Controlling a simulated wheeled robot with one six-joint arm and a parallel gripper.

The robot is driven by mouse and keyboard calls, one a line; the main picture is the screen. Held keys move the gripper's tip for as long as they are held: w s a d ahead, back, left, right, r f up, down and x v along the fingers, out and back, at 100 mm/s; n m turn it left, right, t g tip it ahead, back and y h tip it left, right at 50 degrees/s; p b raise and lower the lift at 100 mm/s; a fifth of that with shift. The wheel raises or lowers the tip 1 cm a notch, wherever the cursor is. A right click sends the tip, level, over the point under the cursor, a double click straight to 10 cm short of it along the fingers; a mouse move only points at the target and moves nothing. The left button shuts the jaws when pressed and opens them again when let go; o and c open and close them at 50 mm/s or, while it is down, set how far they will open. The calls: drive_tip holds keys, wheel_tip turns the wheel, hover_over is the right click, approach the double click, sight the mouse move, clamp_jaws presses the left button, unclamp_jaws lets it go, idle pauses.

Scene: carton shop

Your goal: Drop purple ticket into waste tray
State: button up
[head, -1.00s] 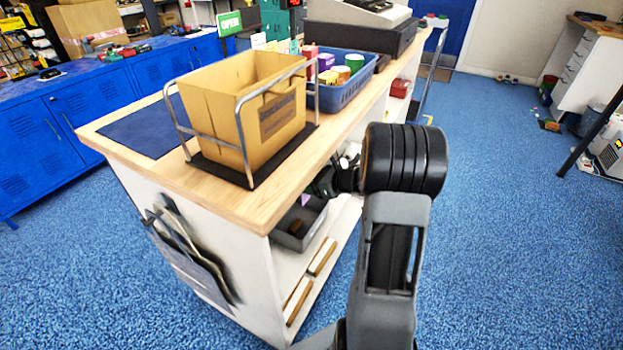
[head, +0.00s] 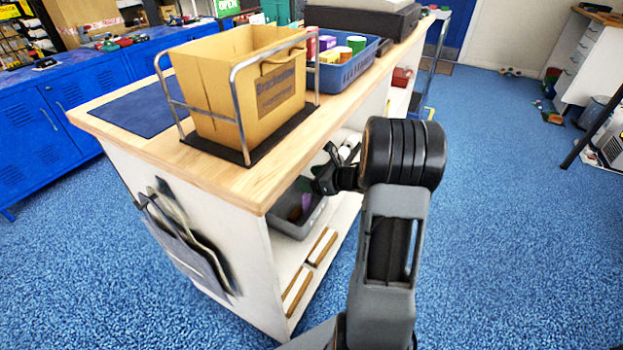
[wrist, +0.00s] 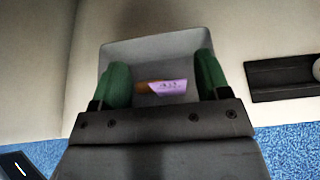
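The purple ticket (wrist: 172,88) shows inside the outline of the grey waste tray (wrist: 150,52) in the wrist view, overlapping a brown piece. In the head view the ticket (head: 306,203) is a small purple patch within the tray (head: 288,229), on the counter's lower shelf. I cannot tell for certain that it rests on the tray floor. My gripper (wrist: 161,84) is open, its green fingertips apart with clear gaps to either side of the ticket. In the head view my gripper (head: 319,182) is above the tray, partly hidden by my wrist.
The wooden countertop (head: 180,170) overhangs the shelf close to my arm. On it stand a carton (head: 225,100) in a metal frame and a blue basket (head: 345,72) of small goods. Brown-edged pieces (head: 322,247) lie in front of the tray. Blue floor right of my arm is clear.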

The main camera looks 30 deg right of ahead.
drive_tip(key=shift+o, duration=1.3)
drive_tip(key=p+v, duration=0.2)
drive_tip(key=v, duration=1.1)
drive_tip(key=shift+s+d, duration=0.2)
drive_tip(key=shift+s, duration=0.1)
